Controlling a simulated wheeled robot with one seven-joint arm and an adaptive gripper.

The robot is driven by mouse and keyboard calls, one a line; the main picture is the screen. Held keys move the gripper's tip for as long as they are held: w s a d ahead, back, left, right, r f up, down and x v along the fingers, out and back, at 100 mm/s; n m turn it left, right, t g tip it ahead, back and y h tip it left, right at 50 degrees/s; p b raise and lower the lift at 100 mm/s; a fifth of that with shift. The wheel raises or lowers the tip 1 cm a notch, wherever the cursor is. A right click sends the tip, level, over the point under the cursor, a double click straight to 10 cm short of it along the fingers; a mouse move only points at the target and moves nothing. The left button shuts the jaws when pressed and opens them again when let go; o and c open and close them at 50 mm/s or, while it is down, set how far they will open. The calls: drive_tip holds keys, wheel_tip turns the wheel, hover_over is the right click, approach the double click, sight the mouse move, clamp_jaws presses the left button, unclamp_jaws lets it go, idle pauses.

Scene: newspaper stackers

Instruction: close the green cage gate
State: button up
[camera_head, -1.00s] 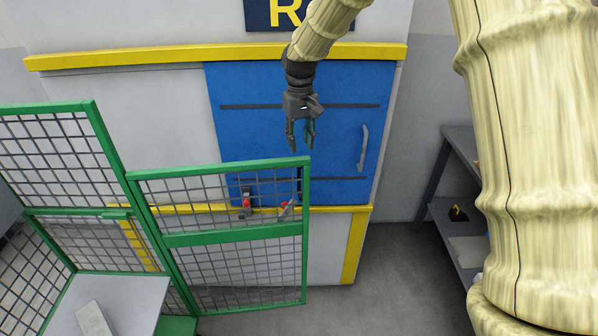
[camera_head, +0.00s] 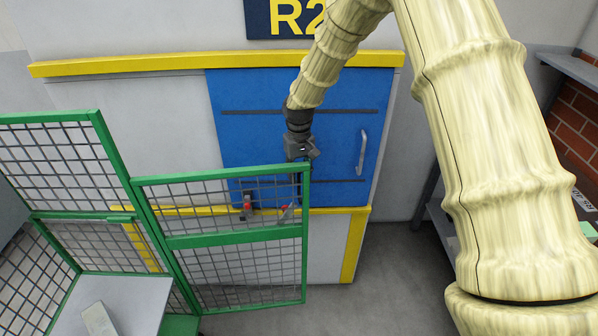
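The green cage gate (camera_head: 240,240) is a green frame with wire mesh in two panels. It stands swung out from the green mesh cage (camera_head: 118,150) on the left, with its free edge to the right. My gripper (camera_head: 299,150) is at the gate's top right corner, pointing down. Its body shows just above the top rail. Its fingers are mostly hidden behind the rail and the right upright, so I cannot tell whether they are open, shut or touching the gate.
A blue door (camera_head: 235,125) with a pale handle (camera_head: 362,152) is set in the white wall behind the gate. Red-tipped fittings (camera_head: 247,208) show through the mesh. A grey shelf (camera_head: 438,215) stands at the right. The floor (camera_head: 385,270) right of the gate is clear.

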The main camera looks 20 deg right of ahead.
clamp_jaws()
drive_tip(key=shift+s, duration=0.15)
